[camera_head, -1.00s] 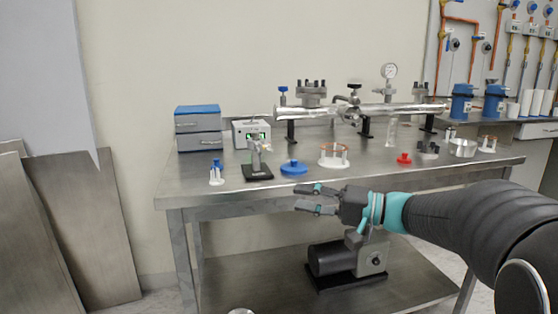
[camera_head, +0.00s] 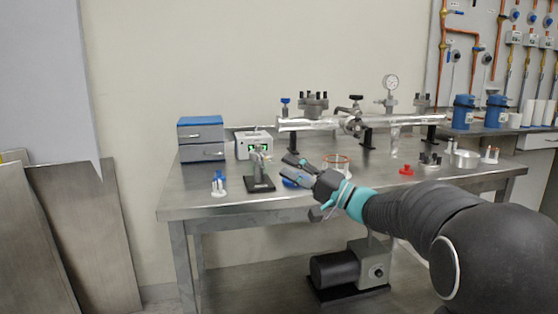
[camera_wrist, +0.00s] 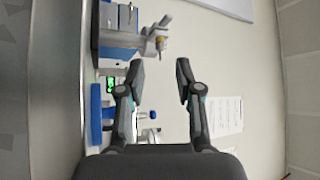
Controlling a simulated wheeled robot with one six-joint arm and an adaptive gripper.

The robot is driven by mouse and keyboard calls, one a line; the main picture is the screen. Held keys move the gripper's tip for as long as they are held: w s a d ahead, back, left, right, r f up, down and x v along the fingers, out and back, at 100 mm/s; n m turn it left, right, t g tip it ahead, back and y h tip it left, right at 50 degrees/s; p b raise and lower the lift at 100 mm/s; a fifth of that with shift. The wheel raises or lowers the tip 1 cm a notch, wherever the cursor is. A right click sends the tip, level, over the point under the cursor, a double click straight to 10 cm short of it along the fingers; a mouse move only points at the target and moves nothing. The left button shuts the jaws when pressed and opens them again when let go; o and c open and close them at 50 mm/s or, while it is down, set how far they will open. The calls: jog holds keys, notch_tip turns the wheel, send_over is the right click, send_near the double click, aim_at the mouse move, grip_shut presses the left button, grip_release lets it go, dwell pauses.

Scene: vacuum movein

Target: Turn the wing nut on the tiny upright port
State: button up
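The tiny upright port (camera_head: 259,166) is a small metal fitting on a post on a black base (camera_head: 260,185), near the front left of the steel table. The sideways wrist view shows a metal fitting with a brass-coloured part (camera_wrist: 160,38), apparently this port, beyond the fingertips and toward the top. The wing nut is too small to make out clearly. My gripper (camera_head: 287,168) is open and empty, a short way right of the port and apart from it. In the wrist view its two fingers (camera_wrist: 160,78) stand apart with nothing between them.
A white box with a green display (camera_head: 254,146) and blue-topped drawers (camera_head: 201,140) stand behind the port. A blue-and-white holder (camera_head: 219,185) is left. A blue disc (camera_head: 290,183) lies partly hidden under my gripper. The silver chamber (camera_head: 320,124) spans the back.

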aim_at(271, 159)
jog(key=shift+x, duration=1.85)
grip_shut()
